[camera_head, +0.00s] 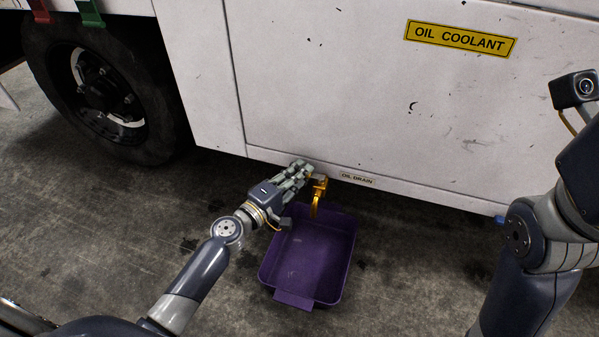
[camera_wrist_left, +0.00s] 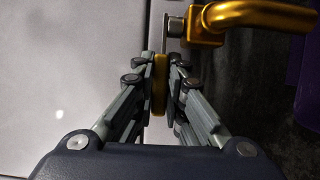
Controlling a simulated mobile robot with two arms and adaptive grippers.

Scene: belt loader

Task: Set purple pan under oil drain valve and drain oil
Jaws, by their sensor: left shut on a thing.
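The purple pan (camera_head: 300,302) sits on the floor below the vehicle's lower edge, beneath the oil drain valve. The gold valve spout (camera_head: 318,196) points down over the pan's far part; the valve also shows at the top of the left wrist view (camera_wrist_left: 255,14). My left gripper (camera_head: 304,172) is at the valve, beside the OIL DRAIN label (camera_head: 357,180). In the left wrist view its fingers (camera_wrist_left: 160,85) are shut on the yellow valve handle (camera_wrist_left: 160,88). No oil stream can be made out. My right gripper is out of view; only part of the right arm shows.
The white vehicle panel (camera_head: 330,90) with an OIL COOLANT label (camera_head: 460,39) rises behind the valve. A black tyre (camera_head: 50,85) stands at left. A small blue fitting (camera_head: 499,220) shows under the panel at right. The stained floor around the pan is clear.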

